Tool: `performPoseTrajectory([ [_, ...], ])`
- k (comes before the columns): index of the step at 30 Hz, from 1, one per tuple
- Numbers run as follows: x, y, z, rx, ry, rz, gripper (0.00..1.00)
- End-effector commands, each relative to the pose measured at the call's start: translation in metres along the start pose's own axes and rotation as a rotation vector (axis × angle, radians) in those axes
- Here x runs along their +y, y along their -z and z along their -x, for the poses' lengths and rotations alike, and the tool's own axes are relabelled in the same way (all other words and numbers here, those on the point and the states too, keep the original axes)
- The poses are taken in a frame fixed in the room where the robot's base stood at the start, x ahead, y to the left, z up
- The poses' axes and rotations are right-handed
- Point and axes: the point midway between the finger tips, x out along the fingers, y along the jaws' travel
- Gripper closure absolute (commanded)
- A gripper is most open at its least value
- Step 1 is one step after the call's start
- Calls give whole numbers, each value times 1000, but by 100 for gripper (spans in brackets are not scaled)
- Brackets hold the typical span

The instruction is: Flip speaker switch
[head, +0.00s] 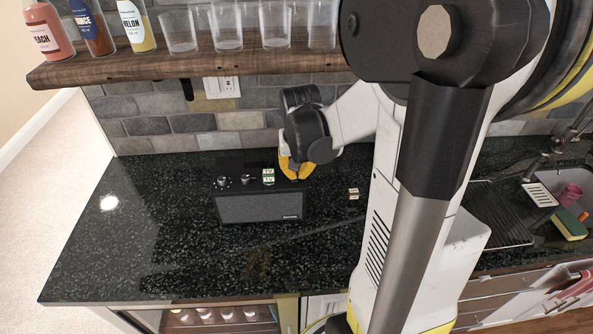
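A black speaker (258,209) with a dark grille front stands on the dark counter, left of my arm. Its top carries two small knobs (222,182) and, to their right, a block with green and white "TV" labels (268,177). I cannot make out a switch lever for certain. My gripper (295,176), with yellow fingers, is low over the right rear part of the speaker's top, just right of the labelled block. Whether it touches the speaker is unclear. The gap between its fingers is too small to judge, and the wrist hides part of it.
The speckled black counter (130,240) is clear on the left and in front. A small cube (353,193) lies right of the speaker. A wooden shelf (200,65) with bottles and glasses hangs above. A drying rack (497,212) and sink (575,188) are at right.

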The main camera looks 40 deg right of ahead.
Motion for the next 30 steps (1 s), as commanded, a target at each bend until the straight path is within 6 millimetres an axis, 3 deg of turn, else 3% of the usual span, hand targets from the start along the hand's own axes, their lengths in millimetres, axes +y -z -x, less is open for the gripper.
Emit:
performPoseTrajectory([
  [5, 0, -7, -11, 19, 0, 1, 100],
  [30, 0, 11, -8, 36, 0, 0, 100],
])
